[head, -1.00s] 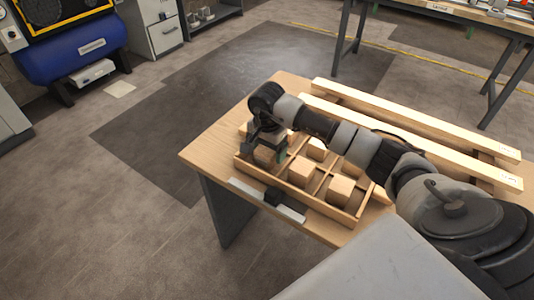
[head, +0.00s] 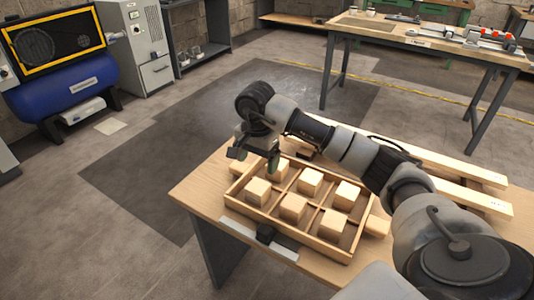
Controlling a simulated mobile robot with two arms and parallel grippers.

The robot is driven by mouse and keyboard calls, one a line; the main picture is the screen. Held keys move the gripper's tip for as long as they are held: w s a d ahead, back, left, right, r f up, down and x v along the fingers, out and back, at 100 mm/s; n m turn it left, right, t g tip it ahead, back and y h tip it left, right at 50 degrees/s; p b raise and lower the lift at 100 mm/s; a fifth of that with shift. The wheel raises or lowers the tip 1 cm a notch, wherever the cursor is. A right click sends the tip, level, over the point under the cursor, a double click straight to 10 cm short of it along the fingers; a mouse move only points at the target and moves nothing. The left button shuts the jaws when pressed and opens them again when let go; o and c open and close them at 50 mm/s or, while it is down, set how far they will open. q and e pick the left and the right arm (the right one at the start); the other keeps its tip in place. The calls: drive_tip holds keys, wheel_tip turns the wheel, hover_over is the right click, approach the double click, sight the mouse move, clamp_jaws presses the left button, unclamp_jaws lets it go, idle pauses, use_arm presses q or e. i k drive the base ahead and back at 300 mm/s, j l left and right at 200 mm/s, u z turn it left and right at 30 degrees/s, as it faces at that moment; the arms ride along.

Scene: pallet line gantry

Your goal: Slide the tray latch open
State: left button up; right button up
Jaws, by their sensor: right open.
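The wooden tray (head: 316,247) lies on the wooden table, divided into compartments that hold several wooden blocks (head: 293,207). My right gripper (head: 255,160) is open and empty. It hangs above the tray's back left corner, apart from the latch, fingers pointing down. My left gripper is out of view.
Two long timber beams (head: 465,195) lie at the back right of the table (head: 195,190), partly behind my right arm. Loose wood pieces (head: 378,227) sit at the tray's ends. Another workbench (head: 400,38) stands farther back. The floor left of the table is clear.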

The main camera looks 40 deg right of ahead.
sight(265, 234)
drive_tip(key=z, duration=1.45)
